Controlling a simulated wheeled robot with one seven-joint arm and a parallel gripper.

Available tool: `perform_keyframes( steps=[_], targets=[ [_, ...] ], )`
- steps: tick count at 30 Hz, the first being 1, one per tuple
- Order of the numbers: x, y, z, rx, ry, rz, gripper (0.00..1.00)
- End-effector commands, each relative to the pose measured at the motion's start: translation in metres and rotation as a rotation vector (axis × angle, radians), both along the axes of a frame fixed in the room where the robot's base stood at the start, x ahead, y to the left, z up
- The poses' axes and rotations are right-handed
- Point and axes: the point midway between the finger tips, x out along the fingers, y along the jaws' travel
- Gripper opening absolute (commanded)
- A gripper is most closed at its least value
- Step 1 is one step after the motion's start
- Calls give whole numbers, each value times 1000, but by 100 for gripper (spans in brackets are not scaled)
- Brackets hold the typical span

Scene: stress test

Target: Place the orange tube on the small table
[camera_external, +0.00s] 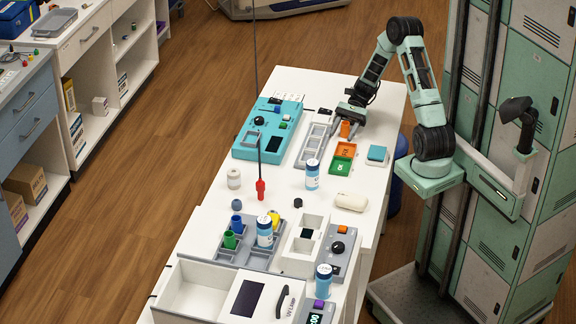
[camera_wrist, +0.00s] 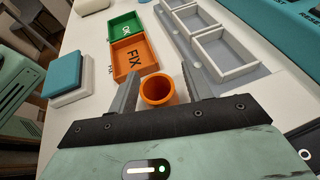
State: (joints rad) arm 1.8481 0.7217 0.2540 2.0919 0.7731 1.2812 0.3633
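The orange tube (camera_wrist: 158,92) stands upright between the fingers of my gripper (camera_wrist: 160,84) in the wrist view, its open top facing the camera. The fingers are apart, with small gaps beside the tube, and do not appear closed on it. In the external view the tube (camera_external: 345,129) shows as a small orange shape just below my gripper (camera_external: 346,116), partly hidden by it. The tube stands on the long white table (camera_external: 384,104). I cannot tell a separate small table in these frames.
An orange FIX tray (camera_wrist: 134,56) and a green OK tray (camera_wrist: 124,30) lie close to the tube. A grey rack with white compartments (camera_wrist: 222,54) is beside my right finger. A teal-topped block (camera_external: 377,154) and a blue-white bottle (camera_external: 312,175) stand nearby.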

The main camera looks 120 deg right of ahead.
Motion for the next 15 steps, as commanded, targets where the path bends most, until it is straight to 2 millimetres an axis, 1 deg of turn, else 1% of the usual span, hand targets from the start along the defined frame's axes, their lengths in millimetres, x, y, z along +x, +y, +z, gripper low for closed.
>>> perform_keyframes(
  steps=[5,8,11,15],
  targets=[
    [0,0,3,-2,0,-1,49],
    [-8,-6,7,-2,0,-1,49],
    [-21,-14,14,-3,2,-4,49],
    [-45,-29,25,-3,1,-2,49]
  ],
)
